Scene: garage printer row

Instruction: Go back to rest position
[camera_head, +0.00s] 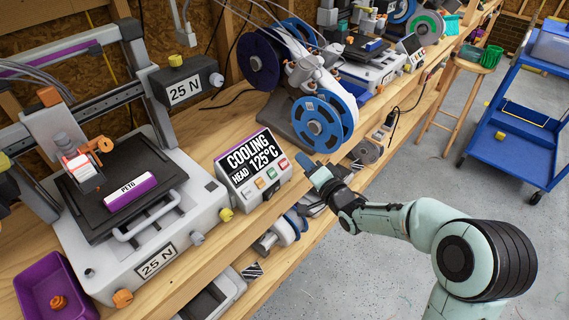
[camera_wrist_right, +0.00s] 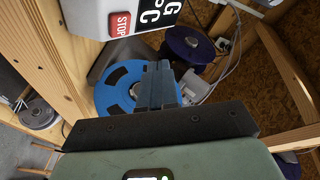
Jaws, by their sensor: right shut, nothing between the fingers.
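My right gripper (camera_head: 306,163) is shut and empty. It is in front of the bench's edge, just right of the printer's display box (camera_head: 252,166), which reads "COOLING HEAD 125°C". I cannot tell whether it touches the box. In the right wrist view the closed fingers (camera_wrist_right: 157,72) point at a blue spool (camera_wrist_right: 118,88). The box with its red STOP button (camera_wrist_right: 120,23) is close above them. My left gripper is not in view.
A printer (camera_head: 150,225) holds a purple-and-white piece (camera_head: 130,194) on its bed. A purple bin (camera_head: 55,290) stands at front left. Blue spools (camera_head: 316,122) stand behind the gripper. A stool (camera_head: 466,65) and blue cart (camera_head: 510,140) are at right. Floor between is clear.

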